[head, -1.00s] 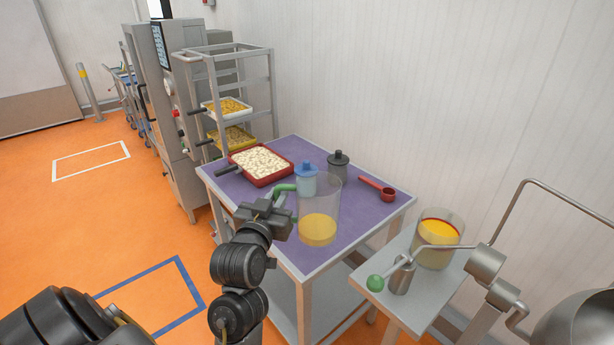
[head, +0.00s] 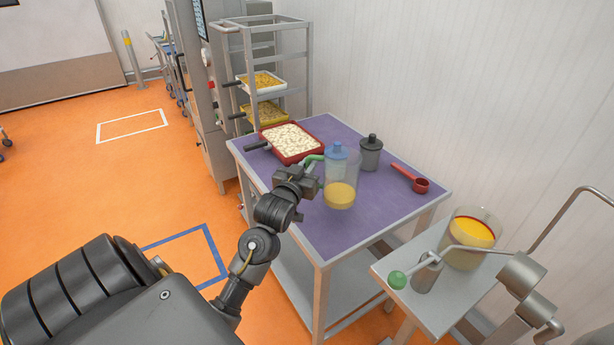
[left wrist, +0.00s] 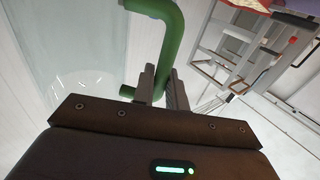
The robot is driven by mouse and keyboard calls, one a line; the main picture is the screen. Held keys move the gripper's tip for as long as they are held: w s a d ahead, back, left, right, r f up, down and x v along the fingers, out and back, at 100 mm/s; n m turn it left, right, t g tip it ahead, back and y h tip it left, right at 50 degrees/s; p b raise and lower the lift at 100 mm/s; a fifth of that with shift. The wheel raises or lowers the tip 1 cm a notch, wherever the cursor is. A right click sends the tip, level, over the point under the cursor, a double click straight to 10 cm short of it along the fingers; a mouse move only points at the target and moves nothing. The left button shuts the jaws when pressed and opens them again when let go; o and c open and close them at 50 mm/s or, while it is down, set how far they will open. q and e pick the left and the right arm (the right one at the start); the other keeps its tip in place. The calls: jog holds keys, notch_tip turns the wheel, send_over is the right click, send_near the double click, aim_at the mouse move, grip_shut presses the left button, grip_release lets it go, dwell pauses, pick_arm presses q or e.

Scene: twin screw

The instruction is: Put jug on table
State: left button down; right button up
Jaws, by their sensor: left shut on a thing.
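The jug (head: 340,194) is clear with a green handle and yellow liquid in its bottom. It is upright over the purple-topped table (head: 345,236); I cannot tell whether its base touches the top. My left gripper (head: 313,171) is shut on the jug's handle. In the left wrist view the fingers (left wrist: 160,88) close around the green handle (left wrist: 174,45), with the clear jug wall (left wrist: 60,50) to the left. My right gripper is not in view.
On the table are a red tray of pale pieces (head: 291,142), a blue-lidded container (head: 337,153) behind the jug, a dark-lidded grey container (head: 371,152) and a red scoop (head: 412,180). A smaller side table holds a yellow-filled vessel (head: 468,240). A rack (head: 262,60) stands behind.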

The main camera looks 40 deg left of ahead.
pick_arm(q)
notch_tip(320, 180, down, 6)
jog(key=w+a+p, duration=0.1)
jog(key=shift+w+a, duration=0.35)
jog(key=shift+f, duration=0.15)
jog(key=c, duration=1.4)
grip_release()
